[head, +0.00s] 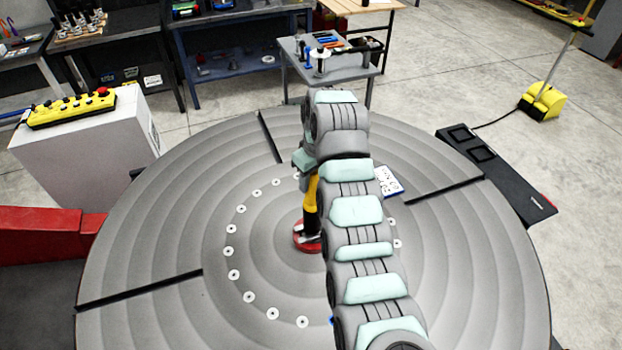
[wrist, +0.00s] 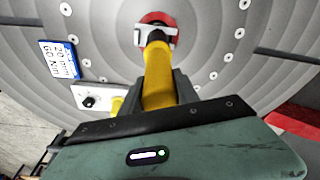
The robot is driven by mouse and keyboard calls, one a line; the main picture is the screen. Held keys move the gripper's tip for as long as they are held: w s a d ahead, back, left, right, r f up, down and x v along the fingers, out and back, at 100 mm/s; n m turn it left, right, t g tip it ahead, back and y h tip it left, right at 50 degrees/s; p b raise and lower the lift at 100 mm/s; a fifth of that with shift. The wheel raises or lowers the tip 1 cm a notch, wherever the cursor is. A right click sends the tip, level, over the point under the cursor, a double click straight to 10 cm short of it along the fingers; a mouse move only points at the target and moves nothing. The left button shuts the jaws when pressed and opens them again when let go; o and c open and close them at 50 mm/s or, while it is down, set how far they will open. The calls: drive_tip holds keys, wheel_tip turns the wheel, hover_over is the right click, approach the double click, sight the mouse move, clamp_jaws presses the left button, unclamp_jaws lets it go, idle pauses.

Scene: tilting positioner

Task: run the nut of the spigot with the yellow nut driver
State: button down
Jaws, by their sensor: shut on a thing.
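The yellow nut driver (head: 312,192) stands roughly upright over the middle of the round grey table. My gripper (wrist: 158,90) is shut on the driver's yellow body, which also shows in the wrist view (wrist: 158,72). The driver's dark lower end points at the spigot, a red round base (wrist: 157,17) with grey metal parts on it. The red base also shows in the head view (head: 299,243), partly hidden by the driver and my arm. The nut is hidden, and I cannot tell whether the driver's end is seated on it.
The round positioner table (head: 150,240) has a ring of pale holes and dark radial slots. A blue and white placard (wrist: 60,60) lies on it. A yellow pendant (head: 70,107) sits on a white cabinet at left. A tool cart (head: 330,65) stands behind.

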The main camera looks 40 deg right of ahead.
drive_tip(key=shift+s+r+b, duration=0.15)
drive_tip(key=shift+r+b, duration=0.4)
drive_tip(key=shift+r, duration=0.35)
idle(1.6)
drive_tip(key=shift+r, duration=0.3)
drive_tip(key=shift+s+r+p, duration=0.1)
drive_tip(key=shift+r+p, duration=0.35)
drive_tip(key=shift+p, duration=0.25)
wheel_tip(320, 180, up, 5)
drive_tip(key=p, duration=0.5)
drive_tip(key=shift+r, duration=0.1)
